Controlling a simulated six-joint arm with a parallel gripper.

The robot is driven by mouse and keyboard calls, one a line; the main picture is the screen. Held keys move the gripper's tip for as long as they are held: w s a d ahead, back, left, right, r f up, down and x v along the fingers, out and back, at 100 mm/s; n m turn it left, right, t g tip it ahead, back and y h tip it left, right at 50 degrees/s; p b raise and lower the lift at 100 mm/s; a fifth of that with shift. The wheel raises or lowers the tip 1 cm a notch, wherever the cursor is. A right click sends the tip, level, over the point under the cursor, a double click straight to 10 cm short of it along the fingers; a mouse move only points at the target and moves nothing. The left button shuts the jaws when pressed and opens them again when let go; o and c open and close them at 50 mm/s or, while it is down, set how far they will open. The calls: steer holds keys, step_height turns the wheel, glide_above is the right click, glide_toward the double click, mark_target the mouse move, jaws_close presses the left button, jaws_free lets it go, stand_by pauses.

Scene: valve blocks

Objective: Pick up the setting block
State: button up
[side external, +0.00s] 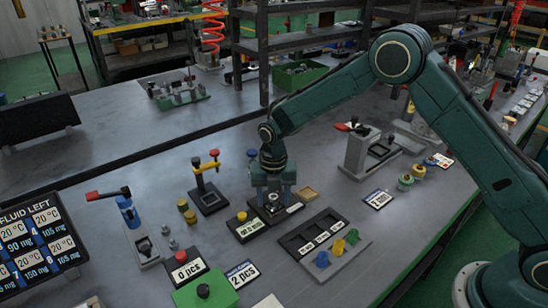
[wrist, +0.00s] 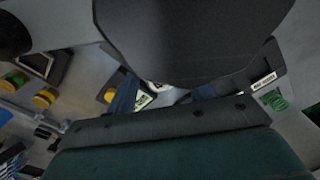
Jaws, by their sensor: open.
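My gripper (side external: 273,200) points straight down over a dark fixture plate near the middle of the bench in the side external view. Its fingers are open, one on each side of a small metallic piece (side external: 274,208) that may be the setting block. Whether the fingers touch it, I cannot tell. In the wrist view, my gripper (wrist: 165,97) shows as bluish fingers beyond a dark body. That body hides most of what is between them.
A yellow-topped piece (side external: 242,216) stands close left of my gripper. A dark tray (side external: 309,236) and several coloured blocks are in front. A red-knobbed stand (side external: 207,188) is at left, a grey press (side external: 360,152) behind right.

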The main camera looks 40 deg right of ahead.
mark_target(273, 197)
stand_by(0.5)
jaws_close()
step_height(273, 197, up, 20)
stand_by(0.9)
stand_by(0.4)
